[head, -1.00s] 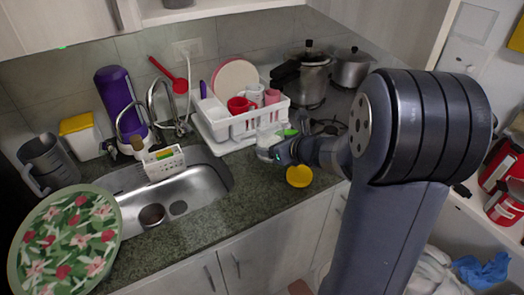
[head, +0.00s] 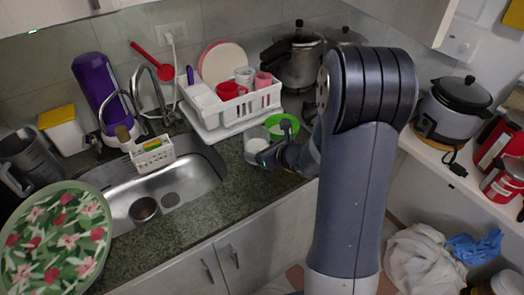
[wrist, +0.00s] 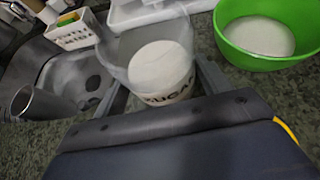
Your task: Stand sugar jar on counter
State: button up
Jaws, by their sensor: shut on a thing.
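The sugar jar (head: 256,147) is a clear jar with white sugar inside, at the counter's front part, right of the sink. In the wrist view the jar (wrist: 160,62) sits between the two fingers of my gripper (wrist: 163,88), with part of its dark lettering showing. My gripper (head: 266,157) is shut on the jar from the front right. The jar looks roughly upright. I cannot tell whether its base touches the counter (head: 205,215), as my gripper hides its lower part.
A green bowl (wrist: 262,35) with white contents stands close to the right of the jar. The white dish rack (head: 225,112) is behind it, with a red cup (head: 231,91). The sink (head: 172,185) is to the left. Metal pots (head: 294,65) stand at the back right.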

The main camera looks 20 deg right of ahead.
jog(key=shift+f, duration=0.2)
jog(key=o, duration=1.4)
jog(key=shift+o, duration=0.2)
jog(key=shift+r, duration=0.2)
jog(key=shift+s+d+r, duration=0.1)
jog(key=shift+s, duration=0.1)
jog(key=v, duration=1.1)
jog(key=shift+s, duration=0.3)
jog(key=shift+r, duration=0.1)
